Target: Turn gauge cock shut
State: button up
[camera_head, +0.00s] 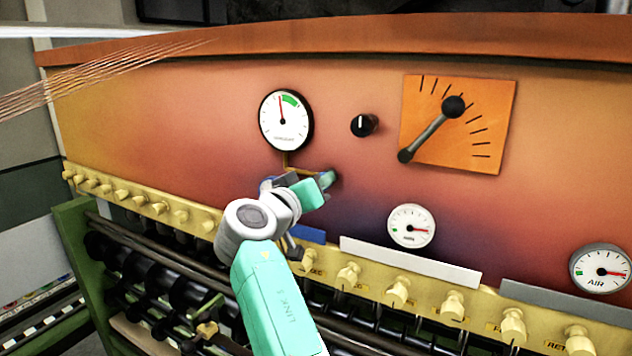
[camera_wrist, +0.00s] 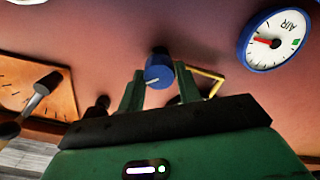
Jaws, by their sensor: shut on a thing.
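The gauge cock (camera_wrist: 158,71) is a blue knob with a white line on its face, on the panel at the end of a thin brass pipe (camera_wrist: 215,80). In the wrist view it sits between my two green fingers, and the white line lies nearly across the picture. In the head view my gripper (camera_head: 328,180) is at the panel below the round white gauge (camera_head: 285,121); the cock is mostly hidden there. My gripper is shut on the cock. The gauge has a red needle pointing nearly straight up, just left of its green band.
Right of my gripper are a black knob (camera_head: 362,125) and a lever (camera_head: 431,129) on an orange plate (camera_head: 490,110). A small gauge (camera_head: 411,226) and an AIR gauge (camera_head: 600,268) sit lower. Cream stop knobs (camera_head: 397,291) line the ledge below.

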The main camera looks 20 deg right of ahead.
jog(key=shift+n+p, duration=1.9)
jog(key=shift+n, duration=2.9)
jog(key=shift+f, duration=0.1)
jog(key=o, duration=1)
jog(key=shift+a, duration=0.1)
jog(key=b+v, duration=0.2)
jog(key=v, duration=0.5)
jog(key=shift+s+a+b, duration=0.25)
jog(key=shift+b, duration=0.15)
